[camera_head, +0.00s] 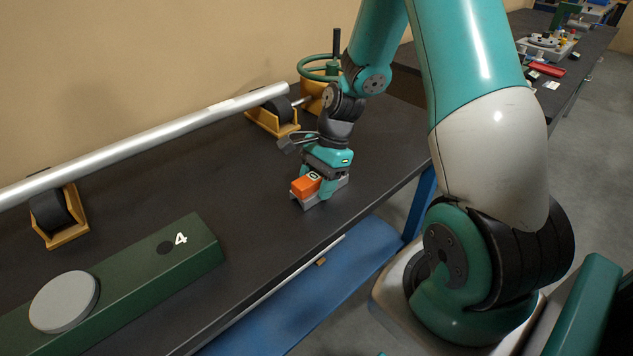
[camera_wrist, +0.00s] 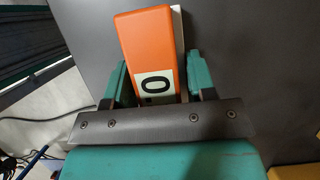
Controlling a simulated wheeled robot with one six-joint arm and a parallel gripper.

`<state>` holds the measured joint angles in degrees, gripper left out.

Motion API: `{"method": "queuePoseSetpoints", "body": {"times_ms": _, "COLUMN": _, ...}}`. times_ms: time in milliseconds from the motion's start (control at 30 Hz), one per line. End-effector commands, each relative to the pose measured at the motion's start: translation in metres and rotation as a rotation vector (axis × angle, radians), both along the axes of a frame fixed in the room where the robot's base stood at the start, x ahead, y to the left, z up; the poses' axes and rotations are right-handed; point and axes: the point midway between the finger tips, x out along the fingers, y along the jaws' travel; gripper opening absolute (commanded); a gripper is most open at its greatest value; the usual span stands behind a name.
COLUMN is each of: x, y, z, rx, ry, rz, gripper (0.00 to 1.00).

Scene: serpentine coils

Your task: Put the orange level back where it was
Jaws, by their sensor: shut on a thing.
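The orange level (camera_head: 306,186) is a small orange block with a white label bearing a black mark like a 0. It is in my gripper (camera_head: 325,186), low over the dark bench near its front edge. In the wrist view the orange level (camera_wrist: 147,50) lies between the two teal fingers of my gripper (camera_wrist: 160,85), which are shut on it. A grey piece (camera_head: 318,196) shows beneath and beside the level. I cannot tell whether the level rests on it or is just above it.
A long silver pipe (camera_head: 150,143) lies on yellow roller stands (camera_head: 277,121) along the wall. A green box marked 4 (camera_head: 195,250) with a grey disc (camera_head: 64,301) stands at left. The dark bench (camera_head: 250,185) is bare between box and gripper. Small items lie on a far bench (camera_head: 590,50).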

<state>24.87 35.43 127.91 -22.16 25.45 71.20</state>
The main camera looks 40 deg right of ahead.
Motion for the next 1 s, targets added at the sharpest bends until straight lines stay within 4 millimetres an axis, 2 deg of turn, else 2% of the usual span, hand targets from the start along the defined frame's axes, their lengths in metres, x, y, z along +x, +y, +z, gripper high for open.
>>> {"method": "queuePoseSetpoints", "body": {"times_ms": 67, "x": 0.000, "y": 0.000, "z": -0.003, "rx": 0.001, "ry": 0.000, "rz": 0.000, "gripper": 0.19}}
{"method": "queuePoseSetpoints", "body": {"times_ms": 100, "x": 0.000, "y": 0.000, "z": -0.002, "rx": 0.000, "ry": 0.000, "rz": 0.000, "gripper": 0.58}}
{"method": "queuePoseSetpoints", "body": {"times_ms": 200, "x": 0.000, "y": 0.000, "z": -0.002, "rx": 0.000, "ry": 0.000, "rz": -0.001, "gripper": 0.76}}
{"method": "queuePoseSetpoints", "body": {"times_ms": 433, "x": 0.000, "y": 0.000, "z": -0.002, "rx": 0.000, "ry": 0.000, "rz": -0.001, "gripper": 0.76}}
{"method": "queuePoseSetpoints", "body": {"times_ms": 567, "x": 0.000, "y": -0.002, "z": 0.006, "rx": -0.001, "ry": -0.002, "rz": -0.002, "gripper": 0.76}}
{"method": "queuePoseSetpoints", "body": {"times_ms": 667, "x": 0.001, "y": -0.008, "z": 0.020, "rx": -0.002, "ry": -0.004, "rz": -0.003, "gripper": 0.76}}
{"method": "queuePoseSetpoints", "body": {"times_ms": 1000, "x": 0.002, "y": -0.036, "z": 0.087, "rx": -0.002, "ry": -0.004, "rz": -0.002, "gripper": 0.76}}
